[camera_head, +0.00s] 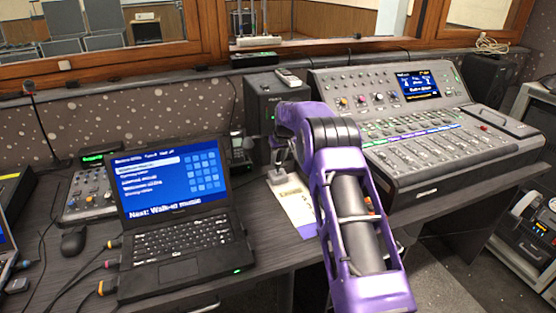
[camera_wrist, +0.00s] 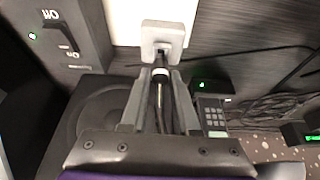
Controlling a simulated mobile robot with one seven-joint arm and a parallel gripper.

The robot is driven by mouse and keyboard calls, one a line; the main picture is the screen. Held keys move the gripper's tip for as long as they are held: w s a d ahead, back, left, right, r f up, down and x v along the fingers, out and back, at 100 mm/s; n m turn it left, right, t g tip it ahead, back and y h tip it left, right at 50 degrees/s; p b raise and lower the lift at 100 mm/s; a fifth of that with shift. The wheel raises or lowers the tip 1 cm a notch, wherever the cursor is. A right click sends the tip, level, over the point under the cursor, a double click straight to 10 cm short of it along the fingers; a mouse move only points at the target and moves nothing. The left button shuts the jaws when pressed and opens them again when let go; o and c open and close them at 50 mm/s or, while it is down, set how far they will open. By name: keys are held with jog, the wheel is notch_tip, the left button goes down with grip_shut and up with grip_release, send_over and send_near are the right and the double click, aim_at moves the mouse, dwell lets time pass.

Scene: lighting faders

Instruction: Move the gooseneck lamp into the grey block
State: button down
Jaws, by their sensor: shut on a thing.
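My gripper (camera_wrist: 162,85) is shut on the thin black stem of the gooseneck lamp (camera_wrist: 158,100), seen between the fingers in the wrist view. The grey block (camera_wrist: 163,35) is pale and small and stands just beyond the fingertips, with a dark opening in its near face. The stem's tip lies close to the block; I cannot tell whether it is inside. In the head view my gripper (camera_head: 281,150) points down over the desk, above the grey block (camera_head: 276,176). My purple arm hides most of the lamp there.
A white sheet (camera_head: 296,207) lies by the block. An open laptop (camera_head: 180,232) is left of it, and a mixing console (camera_head: 415,135) stands right. A black box (camera_head: 272,92) stands behind. In the wrist view, a keypad device (camera_wrist: 212,115) and cables are close on the right.

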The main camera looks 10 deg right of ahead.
jog(key=shift+s+f+b, duration=0.1)
jog(key=shift+f+b, duration=0.35)
jog(key=shift+f, duration=0.55)
dwell(3.1)
jog(key=shift+r+p, duration=0.55)
jog(key=shift+r, duration=0.65)
dwell(1.0)
jog(key=shift+f, duration=0.35)
dwell(1.4)
